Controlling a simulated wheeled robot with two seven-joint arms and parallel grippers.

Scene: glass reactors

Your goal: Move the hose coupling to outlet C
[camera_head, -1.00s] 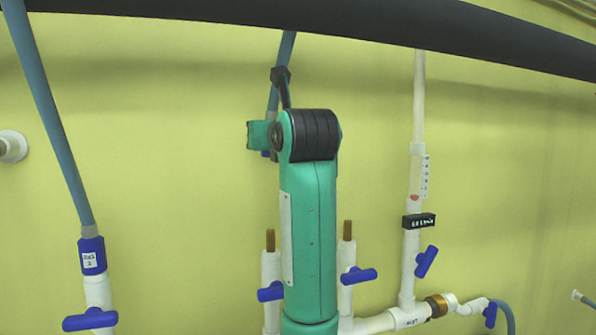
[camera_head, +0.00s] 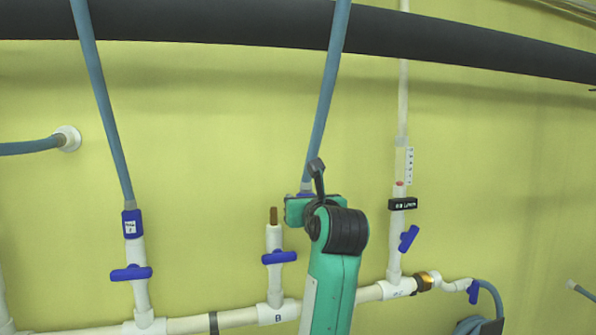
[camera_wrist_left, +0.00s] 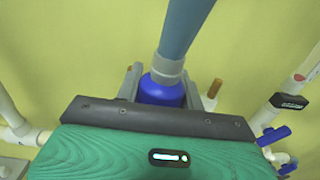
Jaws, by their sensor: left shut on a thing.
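The hose coupling (camera_wrist_left: 160,92) is blue, on the end of a blue-grey hose (camera_head: 328,95). My left gripper (camera_head: 304,190) is shut on it; the grey fingers (camera_wrist_left: 162,86) flank it in the wrist view. In the head view the coupling is mostly hidden by my wrist, right of outlet B (camera_head: 274,235), which has a bare brass tip and blue valve. In the wrist view a brass-tipped outlet (camera_wrist_left: 212,92) stands just right of the coupling, apart from it; its letter does not show. My arm hides the pipe right of B in the head view. My right gripper is not in view.
Another hose with a labelled blue coupling (camera_head: 132,223) sits on the left outlet. A flow-meter pipe (camera_head: 396,240) with a black label stands to the right. A white manifold (camera_head: 190,324) runs along the bottom, and a thick dark pipe (camera_head: 210,27) crosses above.

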